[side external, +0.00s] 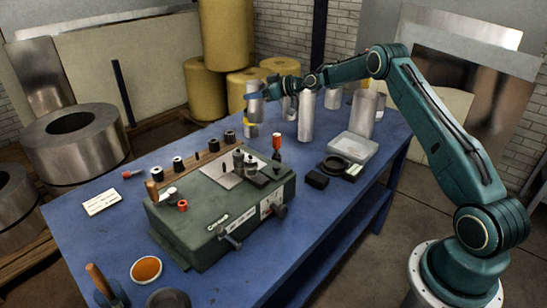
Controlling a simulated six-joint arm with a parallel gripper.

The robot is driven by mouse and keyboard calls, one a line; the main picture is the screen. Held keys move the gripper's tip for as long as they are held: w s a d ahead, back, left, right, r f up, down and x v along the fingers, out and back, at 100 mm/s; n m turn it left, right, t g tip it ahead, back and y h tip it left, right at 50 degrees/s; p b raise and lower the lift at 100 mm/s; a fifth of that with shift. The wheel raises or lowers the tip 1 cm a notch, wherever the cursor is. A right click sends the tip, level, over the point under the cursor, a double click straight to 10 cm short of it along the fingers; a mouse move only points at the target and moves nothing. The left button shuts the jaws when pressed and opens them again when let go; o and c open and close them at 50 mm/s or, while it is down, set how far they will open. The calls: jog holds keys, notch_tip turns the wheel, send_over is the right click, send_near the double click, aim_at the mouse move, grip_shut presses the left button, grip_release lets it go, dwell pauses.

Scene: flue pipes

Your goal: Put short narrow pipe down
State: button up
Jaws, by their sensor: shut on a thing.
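My gripper (257,95) is at the far end of the blue table, shut on a short narrow silver pipe (253,113). The pipe is upright, and the gripper's fingers cover part of its side. A taller silver pipe (306,118) stands to the right of my gripper. Another pipe (290,109), partly hidden, stands between them.
A wide pipe (362,115) and a short one (332,99) stand farther right on the table (330,215). A clear tray (353,147) lies in front of them. A green machine (215,222) fills the middle. Yellow rolls (205,90) stand behind the table.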

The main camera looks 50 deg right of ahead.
notch_tip(320, 180, down, 8)
jog(key=shift+r, duration=0.2)
jog(key=shift+f, duration=0.1)
jog(key=shift+f, duration=2)
jog(key=shift+f, duration=0.2)
jog(key=o, duration=1.1)
jog(key=shift+o, duration=0.2)
send_near(263, 112)
jog(key=shift+w+f, duration=0.2)
jog(key=shift+f, duration=0.9)
jog(key=shift+w+f, duration=0.2)
jog(key=shift+f, duration=0.9)
